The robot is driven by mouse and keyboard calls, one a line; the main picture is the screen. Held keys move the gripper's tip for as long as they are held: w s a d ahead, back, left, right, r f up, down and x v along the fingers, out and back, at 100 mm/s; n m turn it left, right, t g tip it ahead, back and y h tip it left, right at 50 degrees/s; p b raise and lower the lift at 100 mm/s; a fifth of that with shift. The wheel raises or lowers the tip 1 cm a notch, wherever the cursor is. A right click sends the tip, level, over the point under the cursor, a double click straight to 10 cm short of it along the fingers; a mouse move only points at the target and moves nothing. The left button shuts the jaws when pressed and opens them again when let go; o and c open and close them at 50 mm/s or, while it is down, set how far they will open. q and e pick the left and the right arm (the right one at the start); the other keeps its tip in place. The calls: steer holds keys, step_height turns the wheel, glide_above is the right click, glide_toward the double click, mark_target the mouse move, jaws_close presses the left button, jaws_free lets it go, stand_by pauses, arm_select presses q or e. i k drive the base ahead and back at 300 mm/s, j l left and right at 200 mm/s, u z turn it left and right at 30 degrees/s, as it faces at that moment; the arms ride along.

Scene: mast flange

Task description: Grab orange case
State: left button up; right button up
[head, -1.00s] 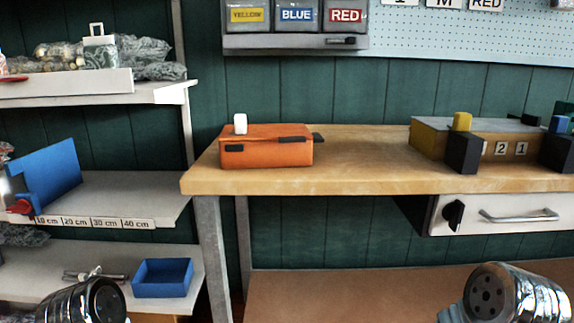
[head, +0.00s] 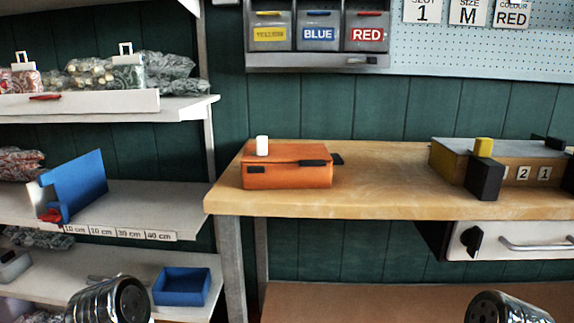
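The orange case (head: 288,176) sits near the left end of the wooden workbench (head: 385,203). It has dark latches on its front and a dark piece sticking out at its right. A small white block (head: 262,146) stands at its top left. Chrome links of my two arms show at the bottom edge, left and right, well below and apart from the case. Neither gripper's fingers are in the picture.
Shelves (head: 125,193) with bags, a blue bin (head: 181,286) and a blue upright piece (head: 78,184) stand left of the bench. A wooden box with black blocks (head: 485,178) sits on the bench's right. Bench top between case and box is clear.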

mark_target(255, 176)
steer(key=l+z, duration=0.5)
steer(key=z, duration=0.2)
steer(key=l+z, duration=0.35)
steer(key=i+j, duration=0.05)
steer(key=j, duration=0.05)
